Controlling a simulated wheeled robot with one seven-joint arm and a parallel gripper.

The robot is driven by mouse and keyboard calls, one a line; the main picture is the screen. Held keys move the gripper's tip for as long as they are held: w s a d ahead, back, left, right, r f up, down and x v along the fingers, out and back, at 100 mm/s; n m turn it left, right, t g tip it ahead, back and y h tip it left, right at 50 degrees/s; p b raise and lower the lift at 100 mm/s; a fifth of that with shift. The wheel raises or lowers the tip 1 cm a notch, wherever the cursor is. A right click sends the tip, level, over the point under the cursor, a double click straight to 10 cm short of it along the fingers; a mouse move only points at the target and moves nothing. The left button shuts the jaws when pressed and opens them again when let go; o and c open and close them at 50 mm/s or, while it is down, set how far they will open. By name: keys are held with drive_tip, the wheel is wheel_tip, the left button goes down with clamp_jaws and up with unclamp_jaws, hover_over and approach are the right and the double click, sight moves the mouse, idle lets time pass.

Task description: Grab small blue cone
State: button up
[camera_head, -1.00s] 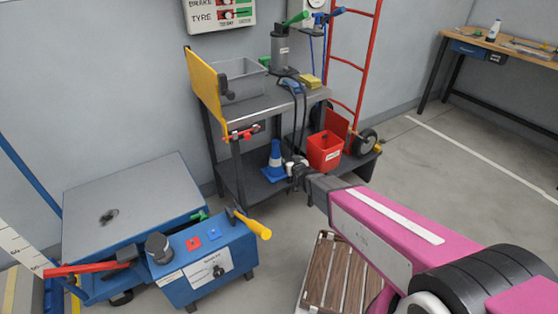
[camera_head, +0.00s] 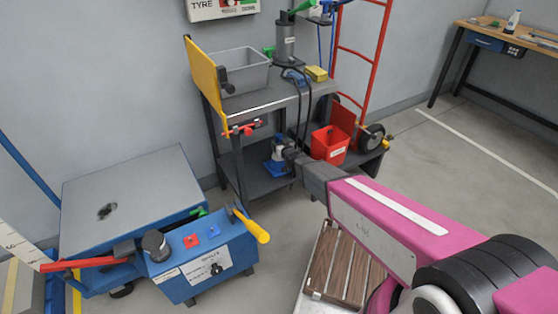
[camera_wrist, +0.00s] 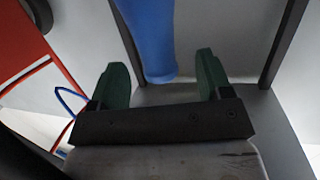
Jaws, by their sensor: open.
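The small blue cone (camera_head: 277,169) stands on the lower shelf of the cart in the head view. Its base shows, and my gripper (camera_head: 284,150) hides much of its upper part. In the wrist view the blue cone (camera_wrist: 149,40) appears as a smooth blue shape running down from the top edge, with its lower end in line with the gap between the two green fingers. My gripper (camera_wrist: 161,72) is open, with one finger to each side of the cone and visible space on both sides.
The cart's lower shelf (camera_head: 240,183) is fairly clear left of the cone. A red bin (camera_head: 329,145) stands right of my gripper. The cart's upper shelf (camera_head: 262,98) is above. A blue machine (camera_head: 215,260) stands at front left, and a slatted wooden platform (camera_head: 340,266) lies below my arm.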

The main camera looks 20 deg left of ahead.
sight(279, 139)
drive_tip(key=x, duration=0.4)
drive_tip(key=shift+w+r, duration=0.1)
drive_tip(key=shift+w, duration=0.05)
drive_tip(key=shift+d, duration=0.1)
clamp_jaws()
drive_tip(key=shift+r, duration=0.15)
